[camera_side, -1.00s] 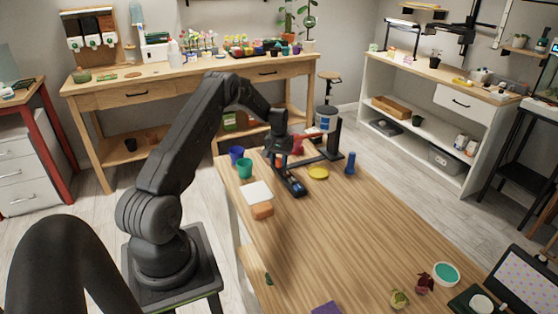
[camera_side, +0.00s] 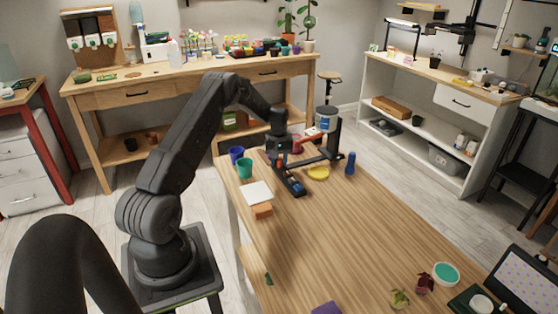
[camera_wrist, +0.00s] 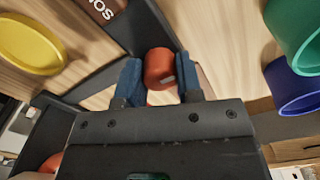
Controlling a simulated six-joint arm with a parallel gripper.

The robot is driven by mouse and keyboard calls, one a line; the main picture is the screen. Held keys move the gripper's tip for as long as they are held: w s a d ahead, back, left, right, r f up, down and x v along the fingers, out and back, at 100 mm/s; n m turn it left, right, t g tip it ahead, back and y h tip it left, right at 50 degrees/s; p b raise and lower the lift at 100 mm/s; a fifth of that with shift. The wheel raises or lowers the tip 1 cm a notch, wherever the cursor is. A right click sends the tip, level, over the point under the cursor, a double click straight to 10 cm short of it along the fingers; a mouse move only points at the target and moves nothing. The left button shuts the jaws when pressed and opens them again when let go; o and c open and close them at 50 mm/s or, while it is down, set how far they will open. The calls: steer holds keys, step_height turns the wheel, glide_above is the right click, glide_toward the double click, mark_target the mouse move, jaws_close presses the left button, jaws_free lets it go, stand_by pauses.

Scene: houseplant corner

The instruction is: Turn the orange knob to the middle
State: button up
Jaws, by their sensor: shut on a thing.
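The orange knob (camera_wrist: 160,68) shows in the camera_wrist view between the two blue-padded fingers of my gripper (camera_wrist: 159,75). The fingers are shut on it from both sides. In the camera_side view my gripper (camera_side: 281,156) points down at the far end of the wooden table, over a dark stand (camera_side: 316,160). The knob is too small and covered there to make out clearly. The exact angle of the knob cannot be told.
A purple-blue pot (camera_side: 236,154) and a green pot (camera_side: 244,168) stand left of my gripper. A yellow dish (camera_side: 318,173) and a blue bottle-like thing (camera_side: 350,163) are to the right. The table's middle is clear.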

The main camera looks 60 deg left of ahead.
mark_target(279, 159)
steer(key=o, duration=0.9)
step_height(279, 159, up, 14)
steer(key=shift+f, duration=0.1)
steer(key=s+d+r+m+t+y, duration=0.1)
steer(key=d+r+m, duration=0.2)
steer(key=d+r, duration=0.65)
steer(key=s+d+r+m+t, duration=0.1)
steer(key=d+r+m, duration=0.35)
steer(key=d, duration=0.85)
steer(key=s+d+m+t, duration=0.1)
steer(key=s+d+m, duration=0.1)
steer(key=s+d, duration=0.4)
steer(key=s+d+r+m+t, duration=0.1)
steer(key=s+d+m, duration=0.1)
steer(key=s+d, duration=0.4)
steer(key=s+d+r+m+t+h, duration=0.1)
steer(key=s+d+m, duration=0.1)
steer(key=s+d, duration=0.5)
steer(key=shift+s+t, duration=0.3)
steer(key=shift+s, duration=0.25)
